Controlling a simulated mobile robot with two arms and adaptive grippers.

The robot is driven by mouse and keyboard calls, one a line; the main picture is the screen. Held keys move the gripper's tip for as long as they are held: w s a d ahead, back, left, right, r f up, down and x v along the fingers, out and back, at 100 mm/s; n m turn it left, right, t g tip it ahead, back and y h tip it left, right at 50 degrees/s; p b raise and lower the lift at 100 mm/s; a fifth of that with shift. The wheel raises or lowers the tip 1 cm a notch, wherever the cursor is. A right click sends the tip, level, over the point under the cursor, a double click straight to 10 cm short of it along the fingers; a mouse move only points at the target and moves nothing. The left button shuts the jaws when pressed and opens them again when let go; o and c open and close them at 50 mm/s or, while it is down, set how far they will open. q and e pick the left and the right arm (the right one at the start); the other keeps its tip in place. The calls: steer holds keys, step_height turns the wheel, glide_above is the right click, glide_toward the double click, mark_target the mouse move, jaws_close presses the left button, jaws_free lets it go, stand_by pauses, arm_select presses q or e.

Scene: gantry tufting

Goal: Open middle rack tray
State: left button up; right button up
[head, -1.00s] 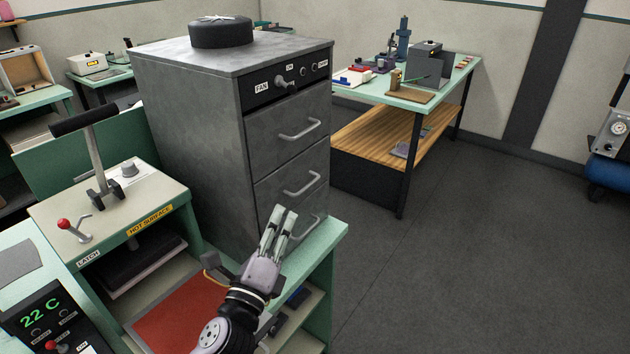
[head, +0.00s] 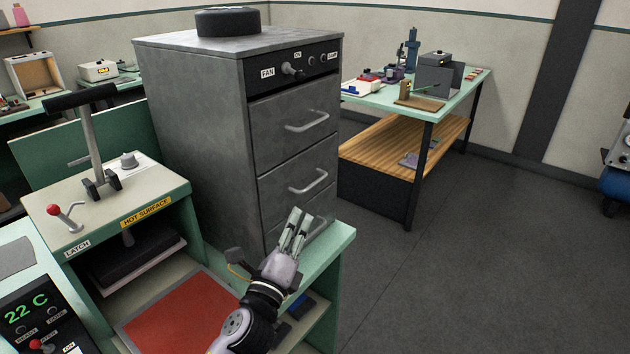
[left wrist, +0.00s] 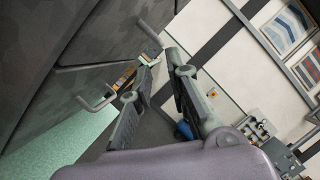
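The grey rack (head: 200,140) is a cabinet with three stacked trays, all shut flush. The middle tray (head: 275,190) has a silver bar handle (head: 308,182). The top handle (head: 308,122) is above it; the bottom handle is partly hidden behind my left gripper. My left gripper (head: 300,218) points up in front of the lower rack, below the middle handle in the picture, with its fingers apart and empty. In the left wrist view two bar handles (left wrist: 97,103) show left of the fingers (left wrist: 160,75), not between them; I cannot tell which trays they belong to. My right gripper is not in view.
A green bench (head: 335,245) runs in front of the rack's base. A press with a hot surface label (head: 145,210) and red mat (head: 180,315) are at left. A black round fan (head: 228,22) sits on top. Floor at right (head: 480,270) is clear.

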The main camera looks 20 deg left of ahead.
mark_target(315, 182)
arm_select(q)
steer(key=p+x, duration=0.2)
steer(key=x, duration=1)
steer(key=shift+w, duration=0.2)
steer(key=shift+c, duration=0.5)
jaws_close()
